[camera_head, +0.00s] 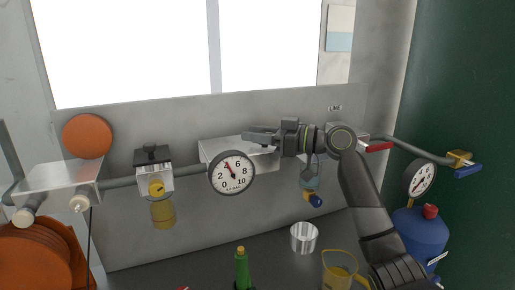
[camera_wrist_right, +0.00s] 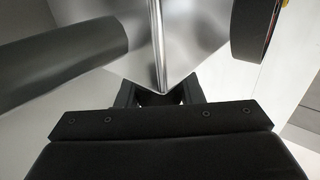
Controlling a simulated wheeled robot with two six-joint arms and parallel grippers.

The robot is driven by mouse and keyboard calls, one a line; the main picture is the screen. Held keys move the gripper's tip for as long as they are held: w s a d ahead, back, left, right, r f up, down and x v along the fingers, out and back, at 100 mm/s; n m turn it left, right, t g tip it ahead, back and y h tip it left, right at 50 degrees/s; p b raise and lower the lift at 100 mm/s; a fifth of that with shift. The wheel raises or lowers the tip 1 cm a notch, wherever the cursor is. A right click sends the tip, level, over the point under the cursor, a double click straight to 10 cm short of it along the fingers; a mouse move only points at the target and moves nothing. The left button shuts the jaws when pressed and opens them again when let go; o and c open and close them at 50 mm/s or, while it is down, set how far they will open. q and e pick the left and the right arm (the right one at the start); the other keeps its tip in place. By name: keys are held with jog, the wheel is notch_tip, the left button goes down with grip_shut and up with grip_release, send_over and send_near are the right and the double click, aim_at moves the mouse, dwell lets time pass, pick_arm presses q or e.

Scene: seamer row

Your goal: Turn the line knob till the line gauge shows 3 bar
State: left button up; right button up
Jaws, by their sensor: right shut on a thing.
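The line gauge (camera_head: 232,173) is a round white dial with a black rim, marked 0 to 10. Its needle points up and slightly left, near 4; the exact reading is hard to tell. My right gripper (camera_head: 262,137) reaches left across the top of the metal block (camera_head: 212,149) beside the gauge. It is shut, seemingly on the line knob, which the jaws and wrist hide. In the right wrist view the dark jaws (camera_wrist_right: 160,97) meet at the shiny metal block (camera_wrist_right: 190,40), and the gripped part is hidden. My left gripper is not in view.
A yellow-bowled unit with a black knob (camera_head: 152,155) stands left on the pipe. A second gauge (camera_head: 420,178) is above a blue tank (camera_head: 420,232) at right. A green bottle (camera_head: 242,268), a metal cup (camera_head: 304,238) and a yellow jug (camera_head: 340,271) are in front.

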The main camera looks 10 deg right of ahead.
jog(key=shift+s+n+g+y+b, duration=0.15)
jog(key=shift+n+g+y+b, duration=0.55)
jog(key=shift+n+g+b, duration=0.7)
jog(key=shift+g, duration=0.4)
jog(key=o, duration=1)
jog(key=shift+c, duration=0.2)
jog(key=b+v, duration=0.1)
jog(key=v, duration=0.6)
jog(key=shift+d+b, duration=0.2)
jog(key=shift+b, duration=0.1)
jog(key=shift+s, duration=0.1)
